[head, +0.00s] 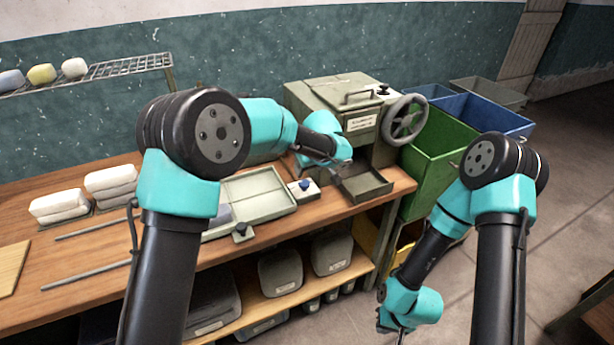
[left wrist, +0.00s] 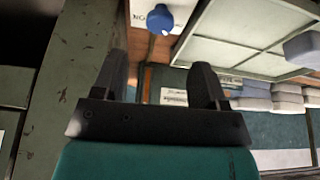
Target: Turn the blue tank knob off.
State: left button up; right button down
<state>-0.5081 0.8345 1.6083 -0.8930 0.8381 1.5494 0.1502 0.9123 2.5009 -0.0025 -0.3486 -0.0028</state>
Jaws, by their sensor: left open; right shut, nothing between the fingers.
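The blue tank knob (head: 305,185) sits on a small white block (head: 299,193) on the wooden bench, beside a shallow grey-green tray. In the left wrist view the blue knob (left wrist: 160,19) shows near the top edge, beyond the fingertips and roughly in line with the gap between them. My left gripper (left wrist: 160,72) is open and empty, apart from the knob; in the head view its fingers are hard to make out behind my arm. My right gripper (head: 402,333) hangs low in front of the bench, far from the knob, shut and partly cut off by the frame edge.
The grey-green tray (head: 258,195) lies left of the knob. A machine with a handwheel (head: 404,119) and an open drawer (head: 364,188) stands behind and right. Green (head: 437,150) and blue bins stand beyond the bench's right end. White stacks (head: 60,206) and metal rods lie left.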

pick_arm(q)
jog(key=v, duration=0.8)
jog(key=shift+r, duration=0.25)
jog(key=shift+s+d, duration=0.15)
